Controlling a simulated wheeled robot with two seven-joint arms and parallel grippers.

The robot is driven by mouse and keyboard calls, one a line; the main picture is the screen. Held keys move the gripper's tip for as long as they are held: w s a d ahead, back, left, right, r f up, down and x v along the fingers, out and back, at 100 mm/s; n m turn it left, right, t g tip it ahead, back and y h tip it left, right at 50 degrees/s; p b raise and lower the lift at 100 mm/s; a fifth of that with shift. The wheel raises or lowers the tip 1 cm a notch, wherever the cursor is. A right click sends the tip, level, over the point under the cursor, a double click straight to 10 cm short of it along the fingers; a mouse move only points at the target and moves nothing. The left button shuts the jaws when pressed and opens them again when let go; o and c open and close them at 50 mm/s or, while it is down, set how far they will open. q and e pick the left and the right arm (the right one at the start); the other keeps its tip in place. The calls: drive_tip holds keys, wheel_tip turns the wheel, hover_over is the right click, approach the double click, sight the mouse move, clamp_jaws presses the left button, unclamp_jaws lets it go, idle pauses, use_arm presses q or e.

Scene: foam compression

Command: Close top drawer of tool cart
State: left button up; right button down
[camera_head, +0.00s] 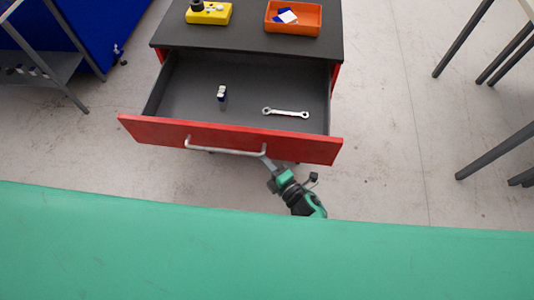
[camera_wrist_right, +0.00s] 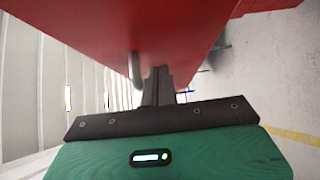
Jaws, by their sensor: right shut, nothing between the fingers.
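The tool cart (camera_head: 315,43) stands ahead with a dark top and red sides. Its top drawer (camera_head: 160,131) is pulled well out toward me, with a red front and a light bar handle (camera_head: 225,151). My right gripper (camera_head: 268,163) is shut and empty, its tips at the right end of the handle by the drawer front. In the right wrist view, the shut fingers (camera_wrist_right: 155,88) point up at the red drawer front (camera_wrist_right: 180,30), with the handle (camera_wrist_right: 135,70) just left of them. I cannot tell whether they touch. My left gripper is not in view.
The drawer holds a wrench (camera_head: 286,113) and a small white and dark item (camera_head: 221,93). An orange tray (camera_head: 293,18) and a yellow box (camera_head: 209,13) sit on the cart top. Grey table legs stand at right, a grey shelf (camera_head: 45,66) at left. Floor beside the cart is clear.

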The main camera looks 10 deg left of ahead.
sight(278, 92)
drive_tip(key=shift+w+d, duration=0.1)
drive_tip(key=shift+w, duration=0.7)
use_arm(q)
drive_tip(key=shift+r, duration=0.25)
use_arm(e)
drive_tip(key=shift+w, duration=0.1)
